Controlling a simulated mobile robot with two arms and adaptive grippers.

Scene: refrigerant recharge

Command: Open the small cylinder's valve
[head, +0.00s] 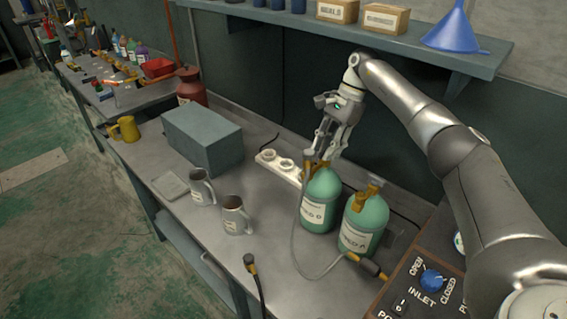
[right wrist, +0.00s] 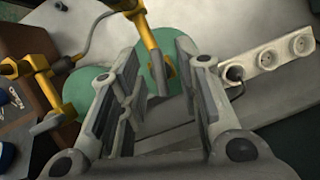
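Two green cylinders with brass-coloured valves stand side by side at the right of the bench in the head view: a left one (head: 320,205) and a right one (head: 363,224). Their sizes look much alike. My right gripper (head: 320,157) is over the left cylinder's brass valve (right wrist: 153,48), pointing down. In the right wrist view the gripper (right wrist: 157,58) has its fingers spread, with the valve showing between them. Gaps show on both sides; I cannot tell if a finger touches it. The fingers partly hide the valve in the head view. My left gripper is not in view.
A white socket strip (head: 267,157) lies behind the cylinders. Two metal mugs (head: 201,189) and a grey box (head: 203,137) stand to the left. A control panel (head: 415,288) with a blue knob is at lower right.

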